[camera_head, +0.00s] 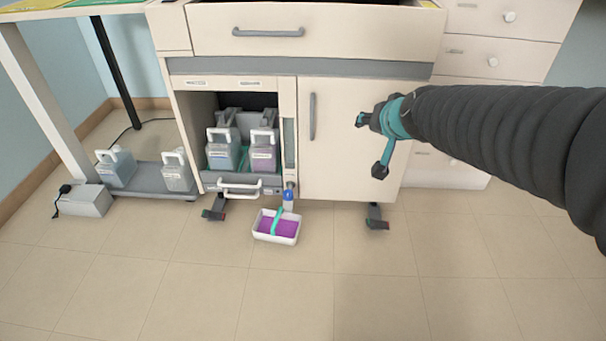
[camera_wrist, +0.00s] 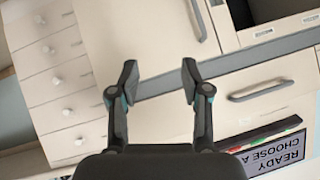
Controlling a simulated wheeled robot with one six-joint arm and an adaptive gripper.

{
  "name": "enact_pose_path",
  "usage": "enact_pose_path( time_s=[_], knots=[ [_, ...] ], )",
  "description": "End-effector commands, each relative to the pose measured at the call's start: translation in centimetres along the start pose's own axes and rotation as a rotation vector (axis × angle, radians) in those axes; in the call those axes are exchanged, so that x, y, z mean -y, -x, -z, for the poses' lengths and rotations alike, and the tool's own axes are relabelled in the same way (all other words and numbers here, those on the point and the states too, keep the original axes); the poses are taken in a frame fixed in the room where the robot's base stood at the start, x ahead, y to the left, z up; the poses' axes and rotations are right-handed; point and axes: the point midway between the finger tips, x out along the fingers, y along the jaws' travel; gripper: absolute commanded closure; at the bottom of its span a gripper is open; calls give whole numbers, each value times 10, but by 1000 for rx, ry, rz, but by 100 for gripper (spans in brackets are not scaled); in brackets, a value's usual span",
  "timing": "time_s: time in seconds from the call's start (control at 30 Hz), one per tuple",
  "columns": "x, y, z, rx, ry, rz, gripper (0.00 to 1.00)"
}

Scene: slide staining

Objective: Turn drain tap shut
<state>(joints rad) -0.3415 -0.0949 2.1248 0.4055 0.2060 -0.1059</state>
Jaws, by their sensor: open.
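The drain tap (camera_head: 288,196) shows in the head view as a small blue piece low on the front of the cabinet, just right of the open compartment. It is too small to tell how its handle is turned. It is not seen in the wrist view. My gripper (camera_head: 370,146) is open and empty, in front of the cabinet's closed door, above and to the right of the tap and well apart from it. In the wrist view my gripper (camera_wrist: 160,76) has its two fingers spread, with nothing between them.
A white tray (camera_head: 276,239) with purple liquid and a teal strip across it sits on the floor below the tap. Bottles (camera_head: 263,152) stand in the open compartment. More containers (camera_head: 117,168) stand on a low grey platform at left. The floor (camera_head: 350,290) in front is clear.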

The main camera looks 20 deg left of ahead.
Motion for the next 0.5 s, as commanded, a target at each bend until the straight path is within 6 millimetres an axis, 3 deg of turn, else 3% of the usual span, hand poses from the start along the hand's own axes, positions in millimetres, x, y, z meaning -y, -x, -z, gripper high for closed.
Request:
enact_pose_path(
  time_s=[0.03,0.23,0.37,0.5],
  knots=[
    [13,-24,5,-16,-6,13,53],
    [59,-106,22,-119,-45,33,53],
    [86,-159,19,-181,-70,25,53],
    [114,-212,3,-245,-94,-1,53]
  ],
)
